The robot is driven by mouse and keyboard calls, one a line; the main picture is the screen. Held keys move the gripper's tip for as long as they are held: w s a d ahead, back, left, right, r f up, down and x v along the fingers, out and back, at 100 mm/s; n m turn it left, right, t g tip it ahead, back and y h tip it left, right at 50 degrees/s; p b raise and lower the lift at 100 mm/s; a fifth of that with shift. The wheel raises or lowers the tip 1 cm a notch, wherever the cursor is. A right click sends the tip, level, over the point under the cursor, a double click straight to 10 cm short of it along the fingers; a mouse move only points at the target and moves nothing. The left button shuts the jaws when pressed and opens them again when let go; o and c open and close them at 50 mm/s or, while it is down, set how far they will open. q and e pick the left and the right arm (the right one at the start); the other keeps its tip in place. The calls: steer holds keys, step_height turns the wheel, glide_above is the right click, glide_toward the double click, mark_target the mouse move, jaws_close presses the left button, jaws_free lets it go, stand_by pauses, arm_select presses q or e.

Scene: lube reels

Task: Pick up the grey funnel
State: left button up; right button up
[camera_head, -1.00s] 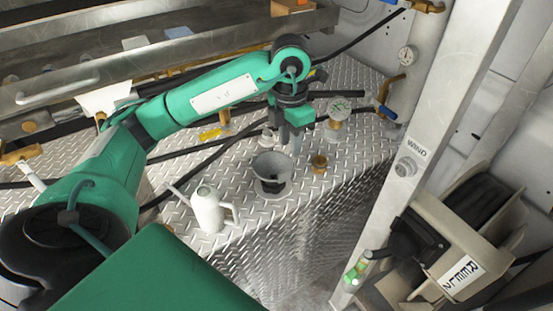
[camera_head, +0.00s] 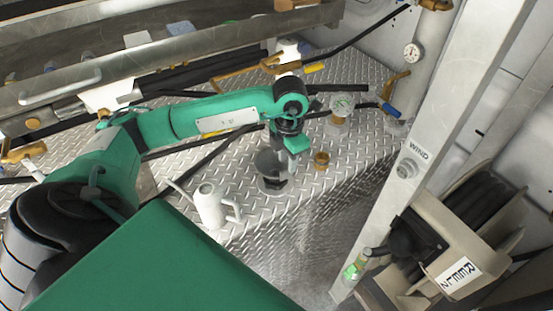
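The grey funnel (camera_head: 273,184) stands upright on the diamond-plate deck in the middle of the head view. My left gripper (camera_head: 286,148) points down at the funnel's far rim and overlaps it in the picture. Its green finger shows at the right side of the rim. The fingers partly hide the back of the funnel, so I cannot tell whether they touch the rim or how far apart they are. My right gripper is out of view.
A white watering-can-like jug (camera_head: 210,206) stands just left of the funnel. A hose reel (camera_head: 465,245) and a pale post (camera_head: 425,150) are at the right. The front of the deck drops off.

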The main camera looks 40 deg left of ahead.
arm_select(q)
steer(key=shift+a+f+p, duration=0.2)
steer(key=shift+f+p, duration=0.2)
steer(key=shift+f, duration=1.3)
steer(key=shift+d, duration=0.1)
steer(key=c, duration=0.7)
jaws_close()
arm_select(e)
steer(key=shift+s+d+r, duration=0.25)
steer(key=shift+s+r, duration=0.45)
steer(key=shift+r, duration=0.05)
